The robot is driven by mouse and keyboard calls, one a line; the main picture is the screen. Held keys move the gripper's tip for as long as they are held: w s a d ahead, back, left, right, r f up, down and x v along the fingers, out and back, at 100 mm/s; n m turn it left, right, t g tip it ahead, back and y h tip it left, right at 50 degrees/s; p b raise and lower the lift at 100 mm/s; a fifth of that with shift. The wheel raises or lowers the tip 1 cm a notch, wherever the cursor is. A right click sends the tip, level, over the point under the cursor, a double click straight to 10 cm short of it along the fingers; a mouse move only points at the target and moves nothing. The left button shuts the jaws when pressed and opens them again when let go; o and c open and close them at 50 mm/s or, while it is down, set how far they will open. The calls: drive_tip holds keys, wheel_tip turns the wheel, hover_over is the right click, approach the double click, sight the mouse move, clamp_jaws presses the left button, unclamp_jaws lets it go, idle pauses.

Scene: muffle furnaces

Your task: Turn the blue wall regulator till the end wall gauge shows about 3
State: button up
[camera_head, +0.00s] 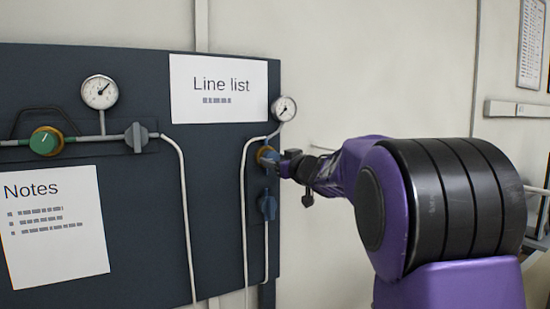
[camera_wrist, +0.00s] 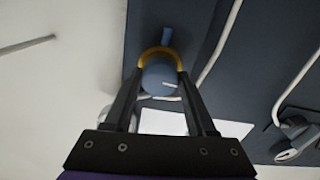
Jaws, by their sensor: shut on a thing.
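The blue regulator (camera_head: 265,156) with a yellow ring sits near the right edge of the dark wall panel (camera_head: 225,200). In the wrist view the regulator's blue knob (camera_wrist: 159,78) lies between the two fingers. My gripper (camera_wrist: 158,88) is shut on the knob; in the head view my gripper (camera_head: 280,163) reaches it from the right and partly covers it. The end gauge (camera_head: 284,109) is a small round white dial above the regulator at the panel's right edge. Its needle is visible, but the numbers are too small to read.
A green regulator (camera_head: 45,141), a second gauge (camera_head: 100,92) and a grey valve handle (camera_head: 136,137) are on the panel's left. A blue-grey valve handle (camera_head: 268,205) sits just below the blue regulator. Pipes (camera_head: 245,210) run down beside it. Bare wall lies to the right.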

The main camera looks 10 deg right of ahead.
drive_tip(key=shift+r+m+p, duration=0.15)
drive_tip(key=shift+m+p, duration=0.85)
drive_tip(key=shift+m, duration=0.2)
drive_tip(key=m, duration=0.9)
drive_tip(key=shift+m, duration=1.8)
drive_tip(key=o, duration=1.4)
